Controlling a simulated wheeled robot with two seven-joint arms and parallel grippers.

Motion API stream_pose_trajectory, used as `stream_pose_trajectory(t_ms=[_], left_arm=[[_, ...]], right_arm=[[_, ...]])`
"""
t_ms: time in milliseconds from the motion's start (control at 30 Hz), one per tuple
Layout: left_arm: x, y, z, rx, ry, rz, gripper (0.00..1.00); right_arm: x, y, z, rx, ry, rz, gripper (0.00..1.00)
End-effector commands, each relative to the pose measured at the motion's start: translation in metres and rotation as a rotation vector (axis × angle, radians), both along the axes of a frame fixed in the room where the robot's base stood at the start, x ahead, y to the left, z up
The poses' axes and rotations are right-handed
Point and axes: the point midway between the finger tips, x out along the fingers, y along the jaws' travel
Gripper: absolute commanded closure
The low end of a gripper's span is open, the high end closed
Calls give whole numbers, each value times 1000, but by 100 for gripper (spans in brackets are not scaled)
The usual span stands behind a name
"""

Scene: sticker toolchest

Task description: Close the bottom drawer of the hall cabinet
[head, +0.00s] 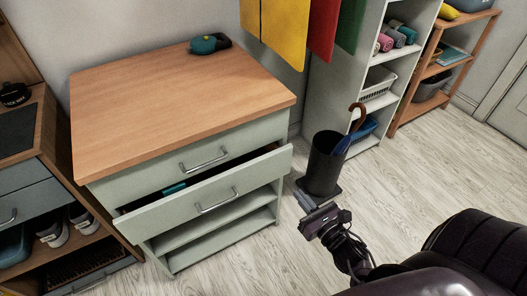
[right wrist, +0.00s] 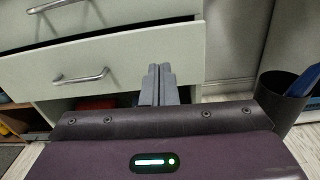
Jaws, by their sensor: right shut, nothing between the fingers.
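The hall cabinet (head: 160,105) is pale green-grey with a wooden top and stands at the left centre of the head view. Its bottom drawer (head: 165,218) is pulled partway out, with a bar handle (head: 217,202) on its front and a teal item (head: 174,188) inside. The upper drawer (head: 135,182) is shut. My right gripper (head: 304,203) is shut and empty, to the right of the drawer front. In the right wrist view its fingers (right wrist: 158,84) overlap the right part of the drawer front (right wrist: 118,70); contact cannot be told. My left gripper is not in view.
A dark umbrella bin (head: 322,165) stands right of the cabinet. Open shelves (head: 222,225) lie under the drawer. A white shelf unit (head: 345,90) and coloured hangings (head: 284,30) are behind. Bare floor (head: 440,150) lies to the right.

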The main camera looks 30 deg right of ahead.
Motion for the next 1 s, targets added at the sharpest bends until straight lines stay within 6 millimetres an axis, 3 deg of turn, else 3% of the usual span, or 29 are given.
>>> stream_pose_trajectory(t_ms=[167, 700, 1000], left_arm=[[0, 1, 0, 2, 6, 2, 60], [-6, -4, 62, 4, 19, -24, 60], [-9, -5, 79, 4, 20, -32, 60]], right_arm=[[-2, -8, 4, -67, -12, -26, 100], [103, -5, 3, -62, -15, -26, 100], [131, -3, 4, -63, -11, -25, 100]])
